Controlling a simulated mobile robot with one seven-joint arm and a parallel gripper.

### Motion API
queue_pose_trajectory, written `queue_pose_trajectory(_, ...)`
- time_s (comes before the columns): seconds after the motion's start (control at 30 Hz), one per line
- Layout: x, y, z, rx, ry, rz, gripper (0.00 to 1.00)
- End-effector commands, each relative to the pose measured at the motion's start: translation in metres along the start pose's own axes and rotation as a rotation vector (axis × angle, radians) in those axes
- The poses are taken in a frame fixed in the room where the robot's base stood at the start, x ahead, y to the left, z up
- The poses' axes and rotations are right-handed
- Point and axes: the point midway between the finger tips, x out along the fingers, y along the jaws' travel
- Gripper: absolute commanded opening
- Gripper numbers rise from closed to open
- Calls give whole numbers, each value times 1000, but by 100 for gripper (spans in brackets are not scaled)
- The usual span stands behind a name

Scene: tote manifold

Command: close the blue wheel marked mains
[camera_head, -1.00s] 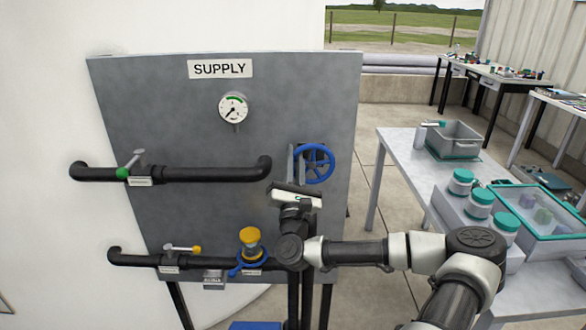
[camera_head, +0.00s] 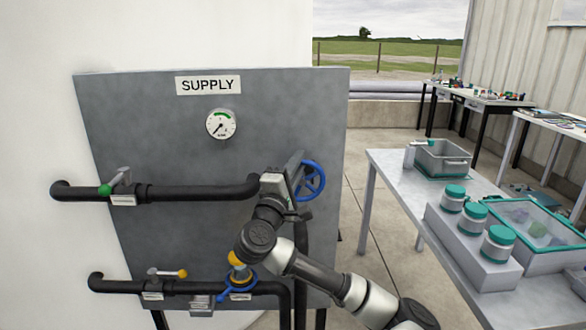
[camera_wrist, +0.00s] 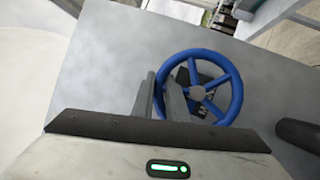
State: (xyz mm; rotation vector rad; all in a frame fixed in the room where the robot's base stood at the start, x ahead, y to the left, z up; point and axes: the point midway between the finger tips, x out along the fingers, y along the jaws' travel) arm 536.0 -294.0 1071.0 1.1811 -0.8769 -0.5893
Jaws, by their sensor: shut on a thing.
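The blue wheel (camera_head: 322,181) is a spoked handwheel on the right part of the grey panel. It shows more fully in the wrist view (camera_wrist: 237,92), with its spokes, hub and dark parts behind it. My gripper (camera_head: 297,175) is at the wheel's left side. In the wrist view its two grey fingers (camera_wrist: 163,94) sit at the left rim and are shut on it. They hide part of that rim. I cannot read a "mains" mark on the wheel in either view.
The panel (camera_head: 160,135) carries a SUPPLY sign (camera_head: 208,85), a gauge (camera_head: 221,124) and dark pipes with a green-knobbed valve (camera_head: 107,190) and a yellow-knobbed lever (camera_head: 183,273). A table (camera_head: 392,168) stands at right.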

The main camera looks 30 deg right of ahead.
Motion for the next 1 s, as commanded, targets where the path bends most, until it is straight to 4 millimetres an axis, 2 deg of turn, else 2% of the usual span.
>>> queue_pose_trajectory(0.43, 7, -1, 15, 225, -57, -106, 0)
queue_pose_trajectory(1.0, 9, -4, 20, 268, -76, -130, 0)
